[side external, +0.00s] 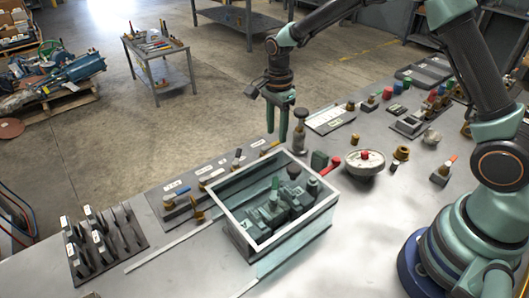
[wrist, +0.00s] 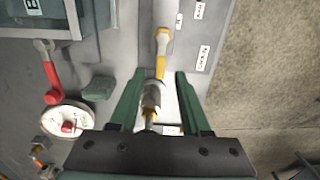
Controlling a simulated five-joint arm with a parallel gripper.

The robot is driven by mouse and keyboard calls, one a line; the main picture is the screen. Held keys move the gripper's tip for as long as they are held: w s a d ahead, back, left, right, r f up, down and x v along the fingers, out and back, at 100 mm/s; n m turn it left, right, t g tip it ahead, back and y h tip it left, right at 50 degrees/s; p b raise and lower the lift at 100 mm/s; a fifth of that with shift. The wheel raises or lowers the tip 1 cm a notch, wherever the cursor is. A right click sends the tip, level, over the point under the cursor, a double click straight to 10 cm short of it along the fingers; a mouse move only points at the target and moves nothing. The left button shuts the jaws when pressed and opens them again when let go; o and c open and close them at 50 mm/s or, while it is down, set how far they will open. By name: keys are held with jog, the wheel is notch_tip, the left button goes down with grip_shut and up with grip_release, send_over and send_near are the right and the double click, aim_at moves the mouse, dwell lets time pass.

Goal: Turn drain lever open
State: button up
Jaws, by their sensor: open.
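A panel with a row of small levers (side external: 205,182) lies along the far bench edge, with white labels too small to read surely. I cannot tell which lever is the drain one. In the wrist view a yellow-orange lever handle (wrist: 161,66) lies just beyond and between my fingertips, in line with a metal cylinder (wrist: 151,96). My gripper (side external: 277,132) points down above the panel's right end, beside an upright metal post (side external: 300,138). It also shows in the wrist view (wrist: 160,76), its fingers apart with no object clearly held.
An open-topped case with pale rim (side external: 240,232) holds green parts in front of the panel. A red lever (side external: 332,166) and a round wheel with red knob (side external: 365,162) stand right of it. Black upright clips (side external: 100,240) are at left. Concrete floor lies beyond the bench.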

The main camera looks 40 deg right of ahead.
aim_at(272, 146)
jog(key=shift+f, duration=1.2)
grip_shut()
